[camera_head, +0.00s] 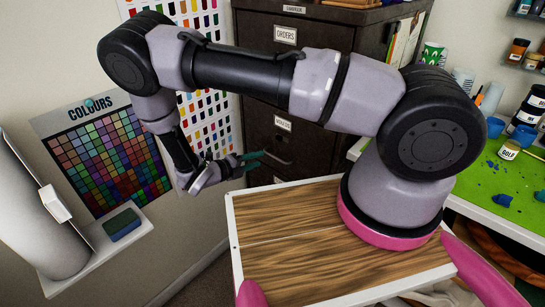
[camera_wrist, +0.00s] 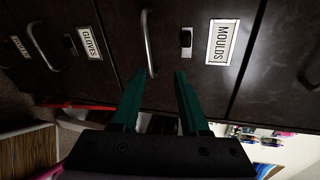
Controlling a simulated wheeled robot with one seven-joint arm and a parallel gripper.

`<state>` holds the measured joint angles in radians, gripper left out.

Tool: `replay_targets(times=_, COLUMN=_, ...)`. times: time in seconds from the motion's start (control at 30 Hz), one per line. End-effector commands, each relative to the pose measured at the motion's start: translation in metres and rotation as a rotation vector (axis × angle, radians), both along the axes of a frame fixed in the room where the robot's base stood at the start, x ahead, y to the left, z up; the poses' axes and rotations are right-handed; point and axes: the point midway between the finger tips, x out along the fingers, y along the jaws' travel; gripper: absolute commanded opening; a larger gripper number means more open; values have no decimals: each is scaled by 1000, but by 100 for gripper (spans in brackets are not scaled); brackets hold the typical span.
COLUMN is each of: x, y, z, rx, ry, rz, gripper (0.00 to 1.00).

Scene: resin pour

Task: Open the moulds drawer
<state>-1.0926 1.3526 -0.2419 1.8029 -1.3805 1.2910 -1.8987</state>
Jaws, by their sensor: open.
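The moulds drawer (camera_wrist: 200,75) is a dark front in the filing cabinet, with a white MOULDS label (camera_wrist: 221,41), a small lock (camera_wrist: 186,38) and a curved metal handle (camera_wrist: 149,45). It looks shut. In the head view its handle (camera_head: 277,160) shows below a small label (camera_head: 283,123). My gripper (camera_wrist: 160,72) is open and empty, its teal fingers pointing at the drawer front. In the wrist view the near end of the handle appears between the fingertips, closer to the left one; I cannot tell whether they touch. The gripper also shows in the head view (camera_head: 254,159).
The ORDERS drawer (camera_head: 286,35) is above and the GLOVES drawer (camera_wrist: 90,42) is beside it in the wrist view. A green work table (camera_head: 505,180) with jars stands at the right. A colour chart (camera_head: 105,155) hangs left, above a ledge with a sponge (camera_head: 122,224).

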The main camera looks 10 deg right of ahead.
Motion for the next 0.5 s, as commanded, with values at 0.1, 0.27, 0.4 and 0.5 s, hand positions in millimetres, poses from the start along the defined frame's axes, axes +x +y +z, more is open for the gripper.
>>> replay_targets(times=0.1, x=-3, y=1, z=-21, rx=-95, ry=61, rz=93, gripper=45)
replay_targets(times=0.27, x=-1, y=0, z=-30, rx=-138, ry=90, rz=135, gripper=45)
replay_targets(times=0.4, x=8, y=-15, z=-34, rx=-138, ry=90, rz=131, gripper=45)
replay_targets(times=0.5, x=19, y=-30, z=-37, rx=-139, ry=90, rz=129, gripper=45)
